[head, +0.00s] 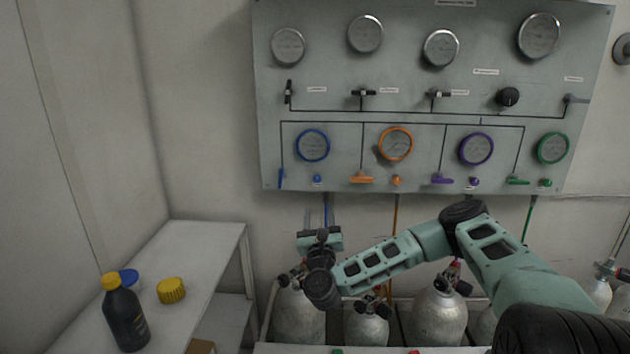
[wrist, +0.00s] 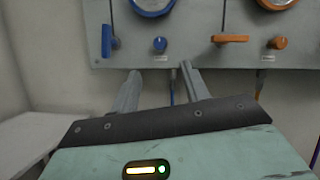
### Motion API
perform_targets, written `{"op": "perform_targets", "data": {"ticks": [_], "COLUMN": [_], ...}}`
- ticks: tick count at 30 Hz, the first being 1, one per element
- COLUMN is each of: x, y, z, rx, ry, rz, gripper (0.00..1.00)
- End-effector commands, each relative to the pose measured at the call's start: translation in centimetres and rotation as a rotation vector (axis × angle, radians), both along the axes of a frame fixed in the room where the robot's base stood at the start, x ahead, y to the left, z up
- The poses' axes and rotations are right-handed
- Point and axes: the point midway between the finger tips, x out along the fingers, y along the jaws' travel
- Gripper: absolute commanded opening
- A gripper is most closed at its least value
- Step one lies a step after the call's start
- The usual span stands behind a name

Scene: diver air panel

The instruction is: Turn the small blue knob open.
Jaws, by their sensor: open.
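The small blue knob (head: 317,179) sits low on the grey wall panel (head: 340,90), under the blue-ringed gauge (head: 312,145) and right of an upright blue lever handle (head: 281,179). In the wrist view the knob (wrist: 160,44) is round and stands just above the panel's lower edge. My gripper (wrist: 160,80) is open and empty, with its two fingers apart below the knob and not touching it. In the head view my gripper (head: 320,238) is below the panel, and its fingertips are hard to make out.
An orange lever (wrist: 230,38) and orange knob (wrist: 277,43) are right of the blue knob. Gas cylinders (head: 437,318) stand below the panel. A white shelf (head: 205,250) at left holds a dark bottle (head: 124,318) and yellow cap (head: 171,290). A blue hose (head: 327,210) runs below the panel.

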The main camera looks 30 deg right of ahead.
Motion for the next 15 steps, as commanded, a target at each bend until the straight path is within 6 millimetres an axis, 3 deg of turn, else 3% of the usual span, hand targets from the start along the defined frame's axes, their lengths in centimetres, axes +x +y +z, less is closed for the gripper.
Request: {"op": "perform_targets", "data": {"ticks": [15], "x": [8.3], "y": [-4.6], "z": [4.2], "rx": [-0.002], "ry": [0.001], "rz": [-0.001], "gripper": [0.46]}}
